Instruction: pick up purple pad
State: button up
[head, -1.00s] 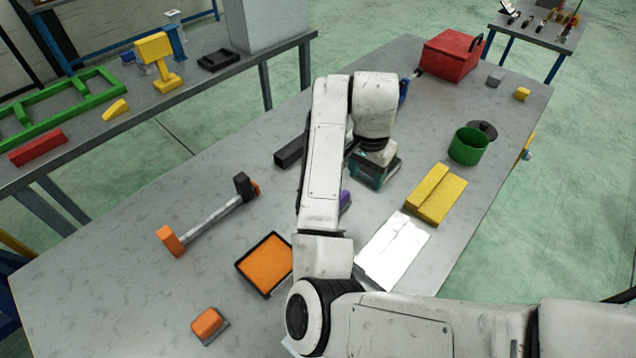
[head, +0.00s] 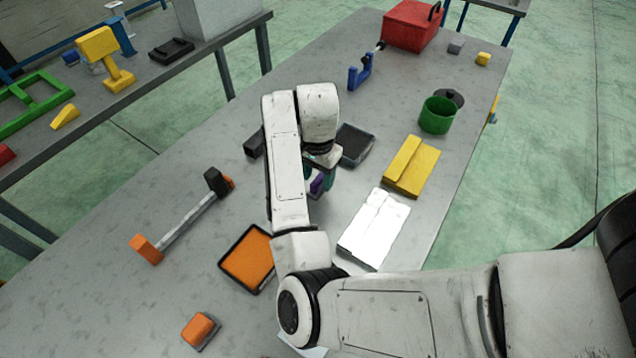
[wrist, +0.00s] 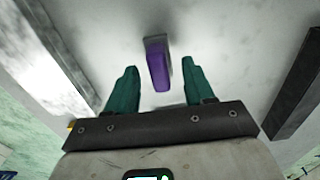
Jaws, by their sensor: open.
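The purple pad (wrist: 159,68) is a small purple block with a grey edge, lying on the grey table. In the wrist view it sits between and just beyond the two teal fingertips of my gripper (wrist: 160,80), with gaps on both sides. My gripper is open and empty. In the head view the purple pad (head: 317,184) shows beside the teal fingers, partly hidden by my arm.
A black-topped tray (head: 355,145) lies just right of my gripper. A white box (head: 374,229) and a yellow box (head: 411,166) lie farther right. A dark bar (head: 254,144) is to the left. An orange-topped tray (head: 247,259) lies nearer.

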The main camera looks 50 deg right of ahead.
jog(key=shift+f, duration=0.95)
grip_shut()
